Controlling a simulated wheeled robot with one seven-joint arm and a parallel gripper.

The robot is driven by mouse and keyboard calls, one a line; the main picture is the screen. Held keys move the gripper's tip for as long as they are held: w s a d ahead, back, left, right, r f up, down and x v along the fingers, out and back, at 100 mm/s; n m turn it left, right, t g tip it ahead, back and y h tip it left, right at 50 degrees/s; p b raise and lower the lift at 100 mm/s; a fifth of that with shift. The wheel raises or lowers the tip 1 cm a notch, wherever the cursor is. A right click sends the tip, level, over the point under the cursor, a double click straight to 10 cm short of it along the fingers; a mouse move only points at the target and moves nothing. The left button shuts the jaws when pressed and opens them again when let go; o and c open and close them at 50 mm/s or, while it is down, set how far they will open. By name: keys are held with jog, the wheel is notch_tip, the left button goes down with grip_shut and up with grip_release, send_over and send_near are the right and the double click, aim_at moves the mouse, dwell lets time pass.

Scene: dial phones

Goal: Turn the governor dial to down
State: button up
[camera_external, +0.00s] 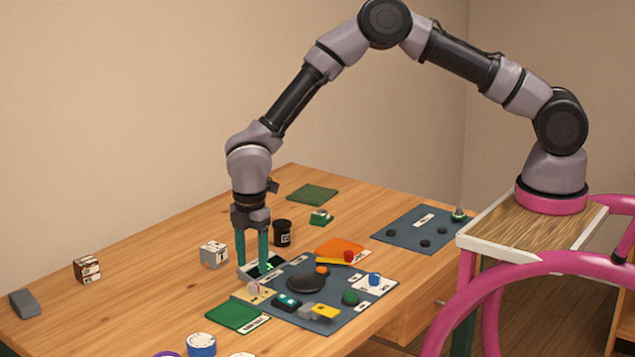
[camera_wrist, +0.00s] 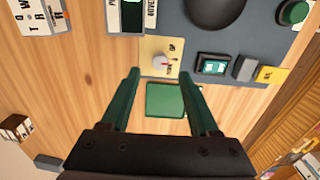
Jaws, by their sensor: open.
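The dial is a small pale round knob (camera_wrist: 160,63) on a tan plate (camera_wrist: 152,46), with small printed marks beside it. A label starting "GOVE" is printed near the plate in the wrist view. In the external view the knob (camera_external: 253,288) sits at the left corner of the dark panel. My gripper (camera_external: 252,264) points down, open and empty, near the plate. In the wrist view its green fingers (camera_wrist: 160,75) stand apart to either side of the knob's line, with the knob just beyond the tips. I cannot tell their height above it or read its setting.
The blue-grey panel (camera_external: 338,316) holds a black dome (camera_external: 306,283), a teal-screened switch (camera_external: 286,301) and coloured buttons. A green mat (camera_external: 237,316) lies beside the plate. A black jar (camera_external: 282,233) and white block (camera_external: 214,254) stand near my gripper. Open wood lies to the left.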

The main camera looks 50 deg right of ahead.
aim_at(253, 283)
notch_tip(253, 283, down, 5)
dwell(0.3)
grip_shut()
